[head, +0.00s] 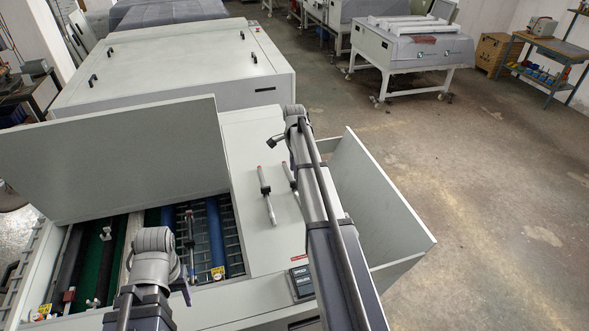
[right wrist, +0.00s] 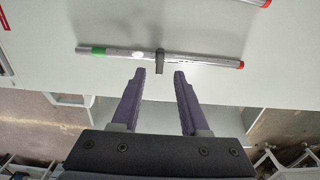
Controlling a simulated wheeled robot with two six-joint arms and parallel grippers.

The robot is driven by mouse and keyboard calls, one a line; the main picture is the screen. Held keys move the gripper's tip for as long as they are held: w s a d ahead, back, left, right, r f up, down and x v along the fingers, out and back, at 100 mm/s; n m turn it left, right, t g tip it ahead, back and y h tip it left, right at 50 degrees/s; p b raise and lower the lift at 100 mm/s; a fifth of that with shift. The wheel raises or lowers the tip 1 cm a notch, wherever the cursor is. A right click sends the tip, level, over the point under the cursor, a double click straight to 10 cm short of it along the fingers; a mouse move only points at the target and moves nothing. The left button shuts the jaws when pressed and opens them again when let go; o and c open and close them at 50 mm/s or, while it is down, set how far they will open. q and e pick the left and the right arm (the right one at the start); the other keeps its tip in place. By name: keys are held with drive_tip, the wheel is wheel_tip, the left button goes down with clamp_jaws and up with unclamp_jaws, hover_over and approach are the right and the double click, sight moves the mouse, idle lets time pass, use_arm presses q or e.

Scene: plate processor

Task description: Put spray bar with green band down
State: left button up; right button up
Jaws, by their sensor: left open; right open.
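The spray bar with the green band (right wrist: 200,58) lies across the pale machine top in the right wrist view. Its green band is near the left end, its tip at the right end is red, and a dark clip sits at its middle. My right gripper (right wrist: 160,73) is open, with its fingertips just below the bar at the clip and no grip on it. In the head view this bar (head: 287,173) is partly hidden by my right arm, and my right fingers cannot be made out. My left gripper (head: 186,290) is over the open machine bay, mostly hidden by its own wrist.
A second red-tipped bar (head: 265,192) lies to the left on the same machine top (head: 246,150). A raised lid (head: 120,155) stands behind the bay with rollers (head: 213,230). An upright side panel (head: 380,205) borders the right.

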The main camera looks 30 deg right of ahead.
drive_tip(key=shift+r+p, duration=0.45)
drive_tip(key=shift+r, duration=0.5)
use_arm(q)
drive_tip(key=shift+r, duration=0.9)
use_arm(e)
drive_tip(key=shift+s+a, duration=0.1)
drive_tip(key=shift+a, duration=0.2)
drive_tip(key=s+a+n, duration=0.5)
drive_tip(key=a, duration=0.6)
drive_tip(key=s+a+n, duration=0.5)
drive_tip(key=a, duration=0.5)
drive_tip(key=s+a+n+h, duration=0.1)
drive_tip(key=s+a+n, duration=1.3)
drive_tip(key=s, duration=0.3)
drive_tip(key=shift+s+a, duration=0.2)
drive_tip(key=shift+a, duration=0.55)
